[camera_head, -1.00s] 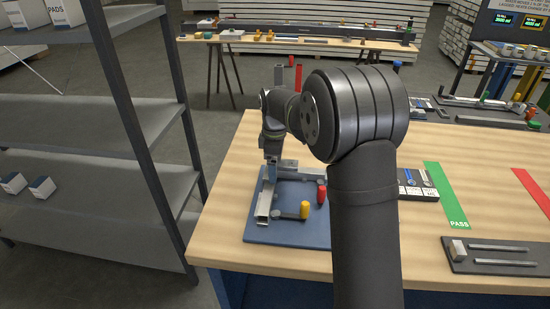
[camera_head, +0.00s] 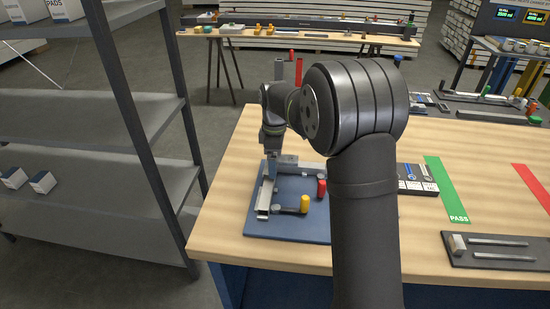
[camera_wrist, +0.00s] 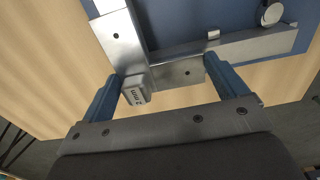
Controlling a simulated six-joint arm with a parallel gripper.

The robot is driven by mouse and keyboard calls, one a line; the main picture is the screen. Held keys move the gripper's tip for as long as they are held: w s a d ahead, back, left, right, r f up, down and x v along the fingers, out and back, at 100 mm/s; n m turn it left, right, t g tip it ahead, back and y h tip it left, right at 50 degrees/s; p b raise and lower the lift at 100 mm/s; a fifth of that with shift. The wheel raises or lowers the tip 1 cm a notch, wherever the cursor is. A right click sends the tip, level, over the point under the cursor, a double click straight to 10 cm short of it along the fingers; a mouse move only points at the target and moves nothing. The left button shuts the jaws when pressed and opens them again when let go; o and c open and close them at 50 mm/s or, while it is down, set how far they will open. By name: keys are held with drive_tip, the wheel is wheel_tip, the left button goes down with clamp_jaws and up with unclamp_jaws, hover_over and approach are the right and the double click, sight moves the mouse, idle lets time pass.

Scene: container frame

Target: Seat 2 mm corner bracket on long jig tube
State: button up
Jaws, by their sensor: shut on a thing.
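In the wrist view my gripper (camera_wrist: 163,72) is shut on the silver corner bracket (camera_wrist: 178,74), with one blue finger on each side. A small grey block marked "2 mm" (camera_wrist: 136,92) shows beside the left finger. The bracket lies at the corner where a silver tube (camera_wrist: 118,38) and a second silver bar (camera_wrist: 258,44) meet on the blue jig board (camera_wrist: 180,18). I cannot tell how far it is in the tube. In the head view my gripper (camera_head: 271,158) points down at the jig's far left corner; the long tube (camera_head: 264,198) runs toward the front.
The blue jig plate (camera_head: 290,230) carries a yellow-handled clamp (camera_head: 304,205) and a red-handled clamp (camera_head: 321,189). A dark tray (camera_head: 415,180) and a green PASS strip (camera_head: 447,192) lie to the right. A grey shelf (camera_head: 95,130) stands left of the bench.

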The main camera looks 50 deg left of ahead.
drive_tip(key=shift+f, duration=0.65)
drive_tip(key=o, duration=0.7)
drive_tip(key=shift+o, duration=0.2)
drive_tip(key=shift+r, duration=3.55)
drive_tip(key=shift+f, duration=3.55)
